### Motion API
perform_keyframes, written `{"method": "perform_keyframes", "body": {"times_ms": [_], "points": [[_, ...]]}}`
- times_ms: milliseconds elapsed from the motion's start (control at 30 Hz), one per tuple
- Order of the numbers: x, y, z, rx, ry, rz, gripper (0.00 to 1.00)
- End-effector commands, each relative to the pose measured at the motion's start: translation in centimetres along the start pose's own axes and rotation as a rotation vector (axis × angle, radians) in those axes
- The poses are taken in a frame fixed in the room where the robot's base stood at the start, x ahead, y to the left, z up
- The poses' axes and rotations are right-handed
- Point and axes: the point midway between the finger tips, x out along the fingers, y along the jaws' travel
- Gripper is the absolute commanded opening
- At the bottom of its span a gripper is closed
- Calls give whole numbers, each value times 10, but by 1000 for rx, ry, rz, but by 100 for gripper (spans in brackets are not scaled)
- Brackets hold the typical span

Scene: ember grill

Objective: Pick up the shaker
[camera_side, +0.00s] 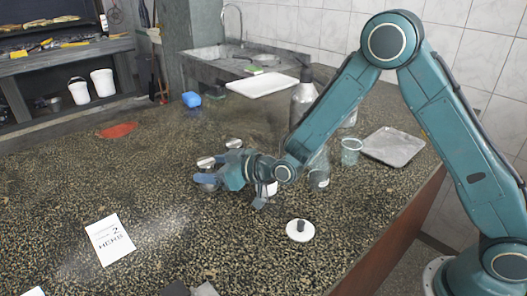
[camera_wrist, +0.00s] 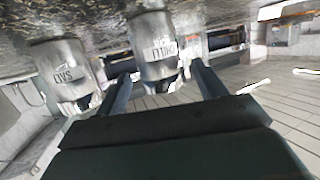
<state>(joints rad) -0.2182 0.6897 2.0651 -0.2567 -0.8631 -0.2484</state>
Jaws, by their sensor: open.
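Two metal shakers stand close together in the wrist view, which is upside down. One (camera_wrist: 66,72) reads like SALT, and the other (camera_wrist: 155,45) reads like CHILI. The CHILI shaker shows between the fingers of my gripper (camera_wrist: 160,75). Whether they touch it is unclear. In the side view my gripper (camera_side: 214,169) is low over the counter, with metal shaker tops (camera_side: 206,162) (camera_side: 233,143) at its fingers. My gripper partly hides them. A white-labelled jar (camera_side: 270,188) is partly behind my wrist. No shaker marked HERB is readable.
A white card (camera_side: 110,240) reading 2 HERB lies on the speckled counter (camera_side: 190,235). A white disc with a dark knob (camera_side: 300,230), a labelled glass jar (camera_side: 319,178), a clear cup (camera_side: 351,151) and a metal tray (camera_side: 394,147) are right of my gripper.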

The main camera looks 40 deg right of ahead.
Motion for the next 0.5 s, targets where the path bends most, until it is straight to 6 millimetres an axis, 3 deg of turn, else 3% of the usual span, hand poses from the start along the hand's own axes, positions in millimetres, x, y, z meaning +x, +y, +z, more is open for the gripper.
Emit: {"method": "perform_keyframes", "body": {"times_ms": [133,367,500], "points": [[0,0,0,0,0,0,70],[0,0,0,0,0,0,28],[0,0,-1,0,2,0,28]]}}
